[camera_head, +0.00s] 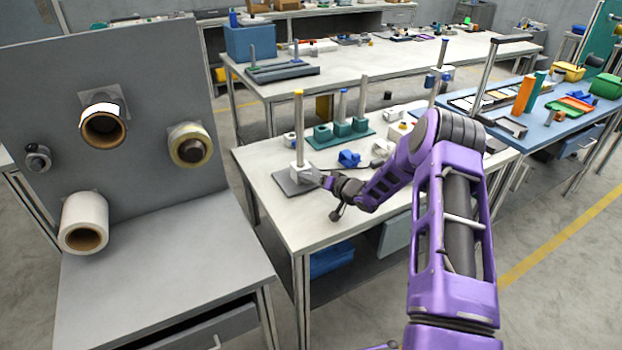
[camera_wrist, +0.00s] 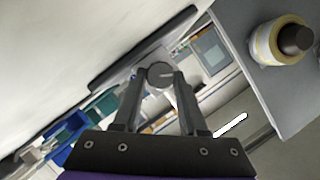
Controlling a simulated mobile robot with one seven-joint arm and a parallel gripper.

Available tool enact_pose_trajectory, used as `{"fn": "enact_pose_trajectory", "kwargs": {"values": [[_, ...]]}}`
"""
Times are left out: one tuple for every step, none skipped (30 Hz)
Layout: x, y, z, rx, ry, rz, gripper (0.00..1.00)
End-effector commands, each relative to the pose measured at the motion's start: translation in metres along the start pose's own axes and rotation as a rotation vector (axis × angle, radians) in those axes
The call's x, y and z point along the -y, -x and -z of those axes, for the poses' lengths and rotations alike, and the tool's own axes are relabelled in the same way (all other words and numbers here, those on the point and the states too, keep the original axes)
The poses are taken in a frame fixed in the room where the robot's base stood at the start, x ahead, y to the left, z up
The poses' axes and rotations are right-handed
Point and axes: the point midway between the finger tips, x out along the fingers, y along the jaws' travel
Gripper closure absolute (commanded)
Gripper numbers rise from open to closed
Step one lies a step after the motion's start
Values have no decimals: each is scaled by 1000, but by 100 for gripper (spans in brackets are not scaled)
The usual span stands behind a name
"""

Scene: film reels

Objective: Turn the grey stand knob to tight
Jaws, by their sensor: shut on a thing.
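The grey stand knob (camera_wrist: 160,73) is a round disc with a pale line on its face. It sits between the fingertips of my gripper (camera_wrist: 161,80) in the wrist view, and the jaws are shut on it. In the head view my gripper (camera_head: 324,181) reaches from the right to the side of a white block (camera_head: 299,170) at the foot of a tall post (camera_head: 298,130) with a yellow top. The post stands on a grey base plate (camera_head: 287,185). The knob is hidden by my gripper there, and I cannot read any tight marking.
A green base (camera_head: 320,142) with several posts and blocks stands behind the grey stand. A blue object (camera_head: 349,158) lies close to my wrist. The grey panel (camera_head: 150,60) at left carries several rolls on pegs. The white tabletop (camera_head: 305,212) is bare in front of the stand.

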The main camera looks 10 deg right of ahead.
Motion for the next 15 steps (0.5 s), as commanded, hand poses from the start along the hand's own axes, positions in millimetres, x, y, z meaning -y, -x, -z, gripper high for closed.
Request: {"fn": "enact_pose_trajectory", "kwargs": {"values": [[-1,0,-1,1,-7,1,100],[-1,0,-1,2,-9,2,100],[-1,0,-1,2,-11,3,100],[0,0,-1,2,-12,4,100],[0,0,-1,2,-13,4,100],[0,0,-1,2,-13,4,100],[0,0,-1,2,-13,4,100],[0,0,-1,2,-13,4,100],[0,0,-1,2,-13,4,100],[0,0,-1,2,-13,4,100],[0,0,-1,2,-13,4,100],[0,0,-2,2,-13,4,100],[0,0,-2,2,-13,4,100],[0,0,-2,2,-13,4,100],[0,0,-2,2,-13,4,51]]}}
